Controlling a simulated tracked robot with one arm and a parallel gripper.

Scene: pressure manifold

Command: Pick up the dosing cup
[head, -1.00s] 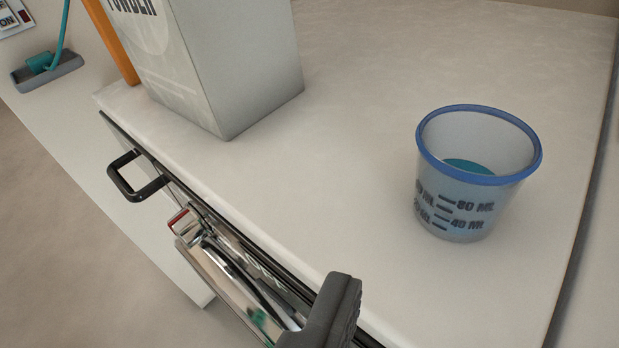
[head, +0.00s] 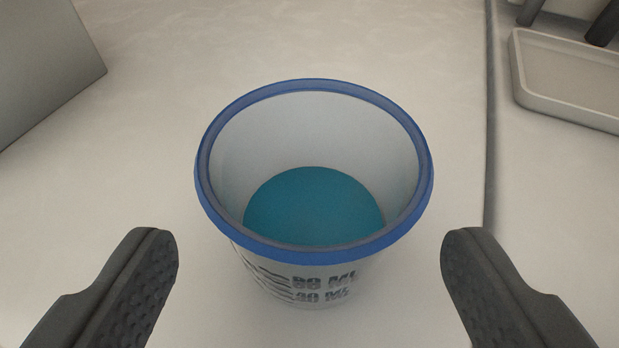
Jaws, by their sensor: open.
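The dosing cup (head: 314,254) stands upright on the pale worktop in the middle of the head view. It is translucent with a blue rim and dark ML markings on its near side. A teal-blue round area, liquid or the cup's bottom, shows inside it. My gripper (head: 310,250) is open, with one dark ridged finger to the left of the cup and one to the right. Both fingers are apart from the cup, with a visible gap on each side. Their height relative to the cup is hard to tell.
The pale worktop (head: 430,50) is clear around the cup. The grey side of a box (head: 45,65) stands at the upper left. A dark seam runs down the right side. Beyond it lies a shallow light tray (head: 570,85), with dark parts above it at the top right corner.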

